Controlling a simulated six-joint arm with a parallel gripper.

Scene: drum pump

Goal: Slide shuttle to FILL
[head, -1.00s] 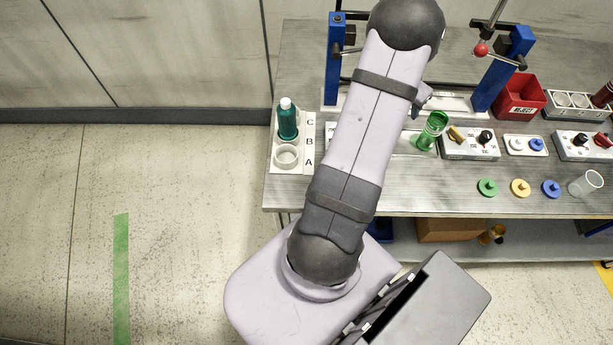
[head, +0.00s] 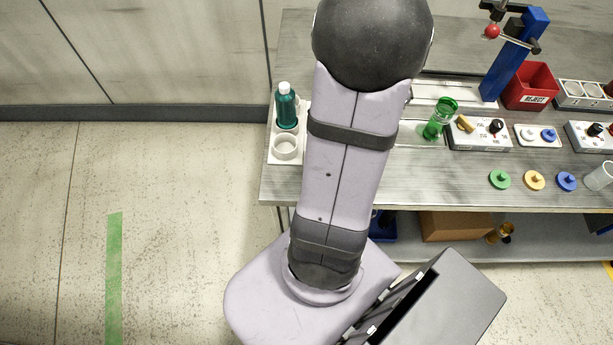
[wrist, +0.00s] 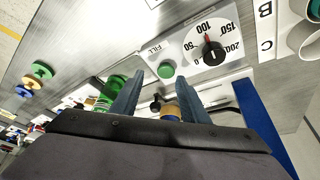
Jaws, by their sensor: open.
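My gripper (wrist: 161,82) is open in the wrist view, with its two blue-grey fingers apart. A small black knob and a brass-and-blue round part (wrist: 171,108) show between the fingers; I cannot tell whether they belong to the shuttle. Beyond the fingertips is a panel with the word FILL, a green button (wrist: 166,70) and a 0–200 dial (wrist: 212,48). A pale rail strip (wrist: 226,92) runs by the fingers. In the head view the rail (head: 448,92) shows partly, and my arm hides the gripper and the FILL panel.
A teal bottle (head: 287,108) stands in the white lettered rack (head: 272,150) at left.

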